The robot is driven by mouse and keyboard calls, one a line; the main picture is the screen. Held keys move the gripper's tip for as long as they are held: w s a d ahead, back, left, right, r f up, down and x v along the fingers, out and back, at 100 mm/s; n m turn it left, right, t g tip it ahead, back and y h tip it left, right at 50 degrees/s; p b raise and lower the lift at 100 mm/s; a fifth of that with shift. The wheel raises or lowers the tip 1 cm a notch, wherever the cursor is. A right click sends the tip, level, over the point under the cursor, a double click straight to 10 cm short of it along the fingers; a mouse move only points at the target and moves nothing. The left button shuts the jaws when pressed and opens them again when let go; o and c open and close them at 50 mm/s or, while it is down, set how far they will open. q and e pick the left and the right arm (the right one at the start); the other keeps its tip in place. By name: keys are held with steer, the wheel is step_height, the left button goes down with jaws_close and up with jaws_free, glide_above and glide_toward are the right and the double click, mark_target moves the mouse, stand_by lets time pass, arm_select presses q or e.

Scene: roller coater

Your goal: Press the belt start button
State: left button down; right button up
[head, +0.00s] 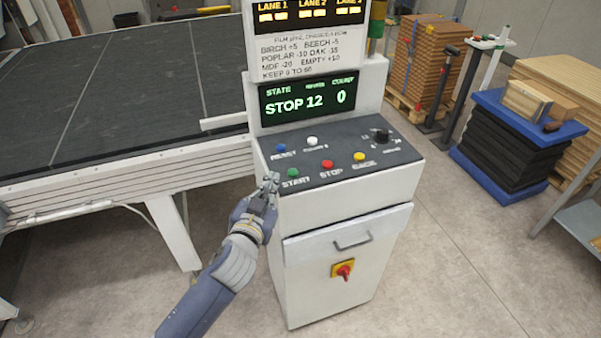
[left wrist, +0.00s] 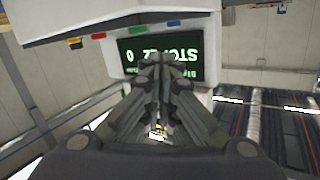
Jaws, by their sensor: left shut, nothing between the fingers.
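The green START button (head: 293,172) sits at the front left of the dark sloping panel on the white control cabinet (head: 345,205). The red STOP button (head: 327,164) is to its right, and the blue READY button (head: 280,148) is behind it. My left gripper (head: 270,182) is shut and empty at the panel's left front corner, just left of the green button with a small gap in the picture. In the left wrist view the shut fingertips (left wrist: 160,62) overlap the upside-down display, and a green patch (left wrist: 138,30) shows above them. My right gripper is out of view.
The display (head: 307,101) reads STOP, 12 and 0. A yellow button (head: 359,156), a white button (head: 312,141) and a black knob (head: 381,135) share the panel. A red-and-yellow switch (head: 343,270) is on the cabinet front. The dark conveyor bed (head: 120,100) lies left.

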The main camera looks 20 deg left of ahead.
arm_select(q)
steer(key=w+d+r+m+g+h, duration=0.2)
steer(key=w+d+r+m+h, duration=0.1)
steer(key=d+r+m+h, duration=0.5)
steer(key=w+d+r+m+g+h, duration=0.2)
steer(key=w+d+r+m+h, duration=0.1)
steer(key=d+r+m+h, duration=0.55)
steer(key=w+a+f+g+y, duration=0.2)
steer(key=a+f+g+y, duration=0.1)
steer(key=a, duration=0.4)
steer(key=w+a+f+g+y, duration=0.2)
steer(key=a+f+g+y, duration=0.1)
steer(key=a+f+y, duration=0.1)
steer(key=a+y, duration=0.1)
steer(key=a, duration=0.1)
steer(key=shift+a+f+m+g+y, duration=0.2)
steer(key=shift+a+m+g+y, duration=0.1)
steer(key=shift+a+m+y, duration=0.1)
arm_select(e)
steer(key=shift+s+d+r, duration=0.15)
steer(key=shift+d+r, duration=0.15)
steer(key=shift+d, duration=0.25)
arm_select(q)
steer(key=shift+f, duration=0.1)
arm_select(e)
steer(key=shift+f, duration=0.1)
